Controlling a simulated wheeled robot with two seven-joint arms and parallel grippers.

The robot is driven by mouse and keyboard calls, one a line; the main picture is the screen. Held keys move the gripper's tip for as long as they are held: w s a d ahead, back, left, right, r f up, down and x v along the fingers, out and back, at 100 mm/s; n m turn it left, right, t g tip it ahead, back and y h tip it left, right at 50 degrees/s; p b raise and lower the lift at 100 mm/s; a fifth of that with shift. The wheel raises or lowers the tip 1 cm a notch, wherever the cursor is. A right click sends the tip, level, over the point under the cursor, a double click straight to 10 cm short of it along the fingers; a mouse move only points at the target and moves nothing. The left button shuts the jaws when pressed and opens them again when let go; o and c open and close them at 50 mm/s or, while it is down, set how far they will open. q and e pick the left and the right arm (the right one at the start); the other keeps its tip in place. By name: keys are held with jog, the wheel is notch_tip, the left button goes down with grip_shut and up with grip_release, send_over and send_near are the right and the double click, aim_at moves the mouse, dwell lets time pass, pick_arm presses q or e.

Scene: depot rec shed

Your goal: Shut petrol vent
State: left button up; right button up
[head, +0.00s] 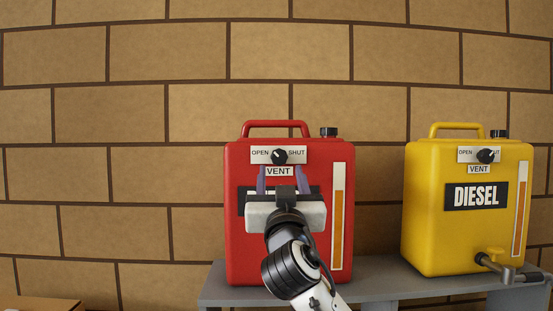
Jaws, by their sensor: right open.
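A red can (238,215) stands on a grey shelf, and its name plate is mostly hidden behind my right gripper. Near its top is a black vent knob (280,156) on a white plate marked OPEN at left and SHUT at right, with a VENT label below. The knob's exact pointing is too small to tell. My right gripper (282,172) is in front of the can, its two purple fingers spread apart, tips just below the knob on either side of the VENT label. It is open and holds nothing. My left gripper is not in view.
A yellow can (430,230) marked DIESEL stands to the right, with its own vent knob (486,155) and a tap (494,258) low in front. Both cans stand on the grey shelf (375,288). A brick wall is behind. A brown surface (40,303) shows at lower left.

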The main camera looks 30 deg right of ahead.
aim_at(279, 160)
jog(key=p+x, duration=0.1)
jog(key=x, duration=0.4)
jog(key=shift+w+d+r+p, duration=0.15)
jog(key=shift+w+d+p, duration=0.1)
jog(key=shift+w+p, duration=0.1)
jog(key=shift+w+d, duration=0.15)
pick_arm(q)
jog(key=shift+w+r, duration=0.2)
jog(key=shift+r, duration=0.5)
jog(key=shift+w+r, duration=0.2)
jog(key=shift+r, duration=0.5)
pick_arm(e)
jog(key=shift+w, duration=0.25)
